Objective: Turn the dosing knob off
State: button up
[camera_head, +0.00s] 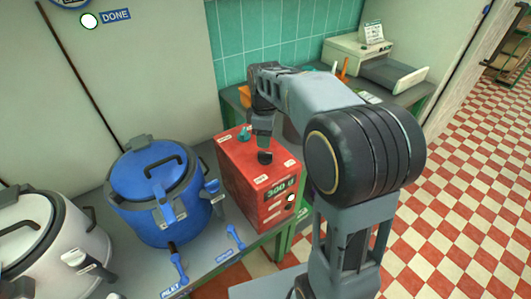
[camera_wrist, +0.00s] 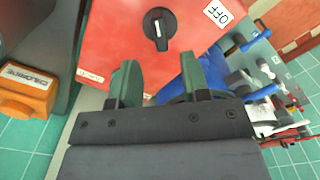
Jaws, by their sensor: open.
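The dosing knob is black with a white line and sits on the top face of a red box (camera_head: 238,184). In the wrist view the knob (camera_wrist: 159,29) is at the top centre, with a white OFF label (camera_wrist: 219,12) to its right. Its white line runs nearly up and down the picture, not toward that label. The box front shows "300 g" in the head view. My gripper (camera_wrist: 157,62) is open and empty, its two green fingers apart and short of the knob. In the head view my gripper (camera_head: 247,134) is over the box's far part, its fingers partly hidden.
A blue kettle (camera_head: 160,190) stands left of the box, with a white kettle (camera_head: 45,245) farther left. Blue tap handles (camera_head: 234,238) are at the front. An orange labelled block (camera_wrist: 25,92) is left in the wrist view. A side bench (camera_head: 395,75) stands behind right.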

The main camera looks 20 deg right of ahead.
aim_at(265, 152)
notch_tip(265, 152, down, 7)
jog(key=shift+r, duration=0.2)
jog(key=shift+c, duration=0.3)
grip_shut()
